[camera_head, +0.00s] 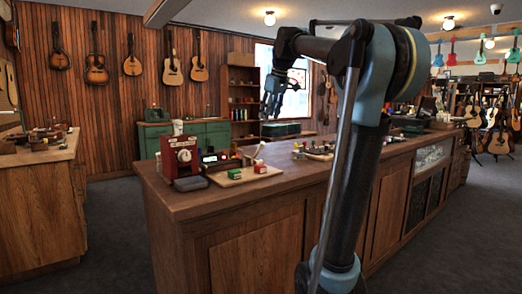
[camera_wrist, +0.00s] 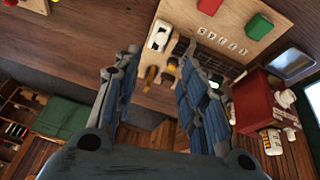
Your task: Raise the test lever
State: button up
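My gripper (camera_head: 272,100) hangs above the far side of the counter in the head view, fingers pointing down. In the wrist view my gripper (camera_wrist: 160,85) has its two fingers well apart with nothing between them. A red box device (camera_head: 180,157) with a white dial and a white top part stands at the counter's left end; its red side shows in the wrist view (camera_wrist: 253,101). A pale upright piece (camera_head: 257,153) stands at the back of a wooden board (camera_head: 228,181). I cannot tell for certain which part is the test lever. No contact with my gripper shows.
The board carries a red block (camera_head: 260,167) and a green block (camera_head: 234,174). A dark digital display (camera_head: 214,157) stands between the device and the board. More small items lie farther along the counter (camera_head: 188,207). A green cabinet (camera_head: 207,137) stands behind.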

aim_at(261, 146)
jog(key=x, duration=1.6)
jog(key=shift+w+f, duration=0.1)
jog(key=shift+f, duration=0.25)
grip_shut()
